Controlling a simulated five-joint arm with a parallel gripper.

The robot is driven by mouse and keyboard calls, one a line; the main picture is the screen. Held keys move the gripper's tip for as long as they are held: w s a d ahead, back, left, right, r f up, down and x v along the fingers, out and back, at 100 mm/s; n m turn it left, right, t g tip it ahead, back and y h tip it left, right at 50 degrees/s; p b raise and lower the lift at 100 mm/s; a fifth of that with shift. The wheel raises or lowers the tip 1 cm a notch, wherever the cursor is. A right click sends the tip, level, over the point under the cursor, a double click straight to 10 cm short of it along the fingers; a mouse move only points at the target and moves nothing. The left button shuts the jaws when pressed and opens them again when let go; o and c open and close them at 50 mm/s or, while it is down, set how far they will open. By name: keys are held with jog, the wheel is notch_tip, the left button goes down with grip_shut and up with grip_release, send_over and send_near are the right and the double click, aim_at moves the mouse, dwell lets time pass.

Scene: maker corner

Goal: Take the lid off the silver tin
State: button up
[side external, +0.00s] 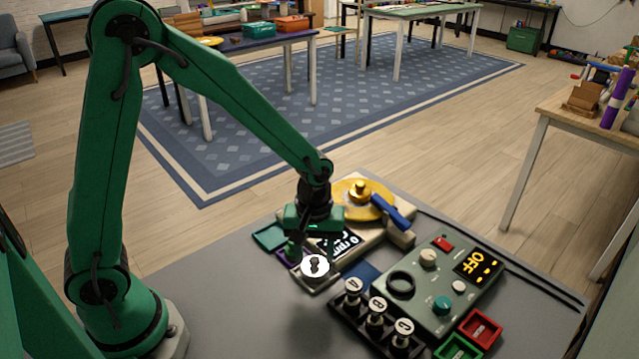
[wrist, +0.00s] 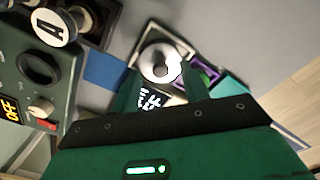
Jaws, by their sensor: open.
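I cannot make out for certain a silver tin with a lid. A round silver-white piece with a dark knob (side external: 315,266) sits at the near corner of a pale device with an rpm display. It shows as a shiny silver disc with a knob (wrist: 158,62) in the wrist view. My gripper (side external: 312,247) is open above this piece. In the wrist view its two green fingers (wrist: 161,82) point toward the disc, one on each side. I cannot tell whether they touch it. The fingers and palm hide part of the device.
A gold disc (side external: 356,195) and blue handle (side external: 390,211) are on the device behind my gripper. To the right are lettered black-and-white knobs (side external: 376,309), a green control box reading OFF (side external: 441,277), and red (side external: 480,329) and green trays (side external: 459,347). The left tabletop is clear.

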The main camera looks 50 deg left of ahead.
jog(key=shift+f, duration=0.65)
grip_shut()
jog(key=shift+r, duration=0.1)
jog(key=shift+r, duration=0.8)
notch_tip(320, 180, up, 2)
jog(key=shift+r, duration=0.15)
jog(key=s+d+r, duration=0.7)
jog(key=s+d, duration=0.1)
jog(key=shift+d, duration=0.35)
